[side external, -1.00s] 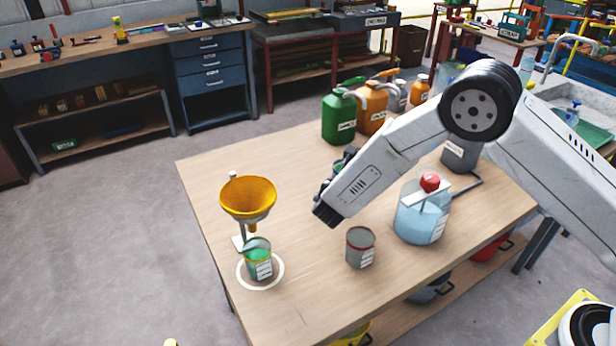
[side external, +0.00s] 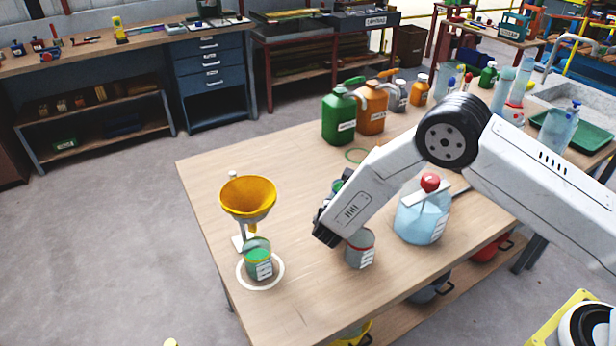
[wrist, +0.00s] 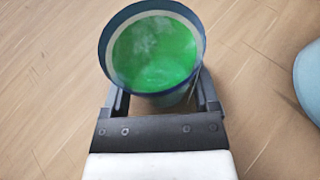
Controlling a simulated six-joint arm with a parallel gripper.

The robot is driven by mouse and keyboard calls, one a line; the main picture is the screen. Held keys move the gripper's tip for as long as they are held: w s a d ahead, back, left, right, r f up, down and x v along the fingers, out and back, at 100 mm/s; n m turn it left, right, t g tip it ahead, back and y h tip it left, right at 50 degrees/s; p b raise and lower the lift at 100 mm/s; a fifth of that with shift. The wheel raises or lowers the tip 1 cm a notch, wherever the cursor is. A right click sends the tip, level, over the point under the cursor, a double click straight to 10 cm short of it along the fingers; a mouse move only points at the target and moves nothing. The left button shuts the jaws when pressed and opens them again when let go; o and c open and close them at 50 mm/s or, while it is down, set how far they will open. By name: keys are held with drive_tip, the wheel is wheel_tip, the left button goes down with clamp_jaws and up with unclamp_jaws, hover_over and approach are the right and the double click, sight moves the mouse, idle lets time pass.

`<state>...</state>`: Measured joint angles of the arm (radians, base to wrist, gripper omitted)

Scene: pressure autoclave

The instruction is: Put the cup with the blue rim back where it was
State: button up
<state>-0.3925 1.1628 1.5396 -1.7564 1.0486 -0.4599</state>
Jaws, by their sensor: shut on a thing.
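The cup with the dark blue rim (wrist: 152,52) holds green liquid and sits between the two fingers of my gripper (wrist: 160,98) in the wrist view. My gripper is shut on it. In the side view the held cup (side external: 338,186) is mostly hidden behind my arm and gripper (side external: 328,208); only a small green part shows. Its height above the table and any tilt are hard to tell.
A grey cup (side external: 360,252) stands in front of my gripper, partly covered by it. A clear blue-liquid jar (side external: 422,222) with a red knob is to the right. A yellow funnel (side external: 248,195) stands over another green-filled cup (side external: 258,262) at left. Green (side external: 339,119) and orange (side external: 371,110) jugs stand behind.

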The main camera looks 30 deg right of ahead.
drive_tip(key=shift+f, duration=0.1)
drive_tip(key=o, duration=1.2)
drive_tip(key=shift+c, duration=0.2)
drive_tip(key=shift+a+r, duration=0.1)
drive_tip(key=shift+r, duration=0.1)
drive_tip(key=v, duration=0.5)
drive_tip(key=shift+s+r, duration=0.1)
wheel_tip(320, 180, up, 7)
